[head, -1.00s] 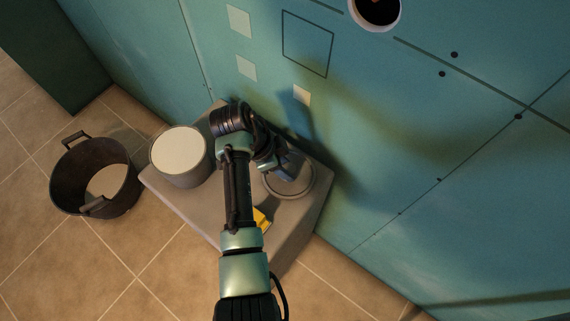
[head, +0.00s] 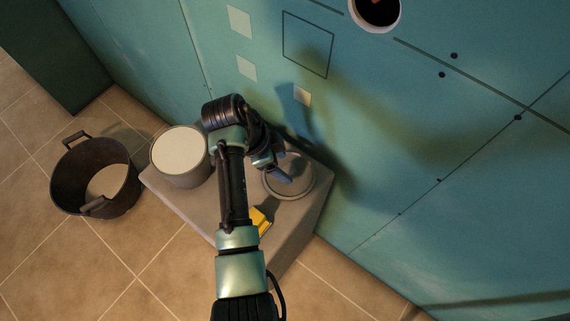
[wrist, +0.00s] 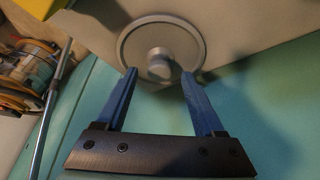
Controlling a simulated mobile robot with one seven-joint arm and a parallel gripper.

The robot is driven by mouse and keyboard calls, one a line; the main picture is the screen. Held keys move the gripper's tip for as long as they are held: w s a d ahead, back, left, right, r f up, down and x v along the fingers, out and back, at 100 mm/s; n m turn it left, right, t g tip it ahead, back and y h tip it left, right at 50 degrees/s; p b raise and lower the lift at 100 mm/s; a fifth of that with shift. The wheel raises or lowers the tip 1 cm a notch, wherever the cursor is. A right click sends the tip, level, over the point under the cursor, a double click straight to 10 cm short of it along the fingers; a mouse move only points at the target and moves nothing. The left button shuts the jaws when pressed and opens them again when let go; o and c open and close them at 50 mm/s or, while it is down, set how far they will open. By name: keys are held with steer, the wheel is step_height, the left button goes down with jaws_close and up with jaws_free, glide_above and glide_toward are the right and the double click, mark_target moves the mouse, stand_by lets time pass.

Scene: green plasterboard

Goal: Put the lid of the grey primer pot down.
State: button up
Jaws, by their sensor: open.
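The round grey lid (head: 302,190) lies flat on the grey box top (head: 215,208), near its right end by the wall. The lid also shows in the wrist view (wrist: 136,42), with a knob (wrist: 158,62) at its middle. My gripper (wrist: 159,74) is open, its blue fingers apart, with the knob just beyond and between the tips; nothing is held. In the head view my gripper (head: 283,174) is over the lid and hides part of it. The grey primer pot (head: 182,180) stands uncovered at the left of the box top, showing a pale surface inside.
A yellow object (head: 260,220) lies on the box's front edge, partly behind my arm. A dark bucket (head: 75,180) with handles stands on the tiled floor at left. The green-blue board wall (head: 420,150) rises close behind the box.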

steer(key=v, duration=0.9)
steer(key=shift+a+r, duration=0.25)
steer(key=shift+r, duration=0.05)
